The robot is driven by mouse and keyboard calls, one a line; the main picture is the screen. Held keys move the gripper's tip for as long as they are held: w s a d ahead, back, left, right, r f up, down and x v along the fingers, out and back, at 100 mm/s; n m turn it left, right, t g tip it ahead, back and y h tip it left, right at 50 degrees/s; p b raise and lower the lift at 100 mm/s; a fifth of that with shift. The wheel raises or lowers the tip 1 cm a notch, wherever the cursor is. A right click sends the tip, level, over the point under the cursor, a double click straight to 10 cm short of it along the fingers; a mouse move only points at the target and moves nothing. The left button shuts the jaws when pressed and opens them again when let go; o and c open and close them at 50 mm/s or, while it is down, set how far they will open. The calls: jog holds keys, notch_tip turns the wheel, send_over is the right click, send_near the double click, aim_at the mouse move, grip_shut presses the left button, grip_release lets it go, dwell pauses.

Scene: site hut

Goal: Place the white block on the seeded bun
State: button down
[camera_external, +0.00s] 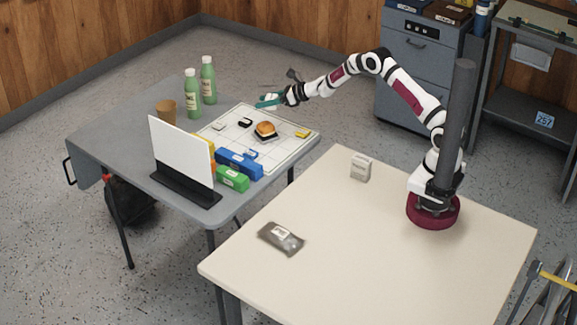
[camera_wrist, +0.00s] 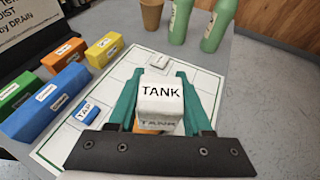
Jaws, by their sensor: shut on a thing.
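My gripper (camera_external: 268,101) is shut on a white block (camera_wrist: 160,92) labelled TANK, held between its teal fingers above the board. The gripper shows in the wrist view (camera_wrist: 160,100) with the block filling the gap. The seeded bun (camera_external: 265,128) sits on a dark base on the white gridded board (camera_external: 285,150), below and apart from the gripper in the external view. In the wrist view the block hides most of what lies under it; only a sliver of orange-brown shows, probably the bun.
Small blocks lie on the board: yellow (camera_external: 302,133), black (camera_external: 245,122) and blue (camera_wrist: 87,109). Larger blue (camera_external: 239,163), green (camera_external: 232,178) and yellow blocks stand beside a white screen (camera_external: 180,150). Two green bottles (camera_external: 208,80) and a brown cup (camera_external: 167,111) stand behind.

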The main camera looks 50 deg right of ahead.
jog(key=shift+w+a+f, duration=0.3)
jog(key=shift+a+f, duration=0.15)
jog(key=shift+a, duration=0.1)
jog(key=shift+w+a+f, duration=0.3)
jog(key=shift+a+f, duration=0.15)
jog(key=shift+a, duration=0.1)
jog(key=shift+f, duration=1.9)
jog(key=shift+c, duration=1.6)
grip_release()
jog(key=shift+f, duration=0.1)
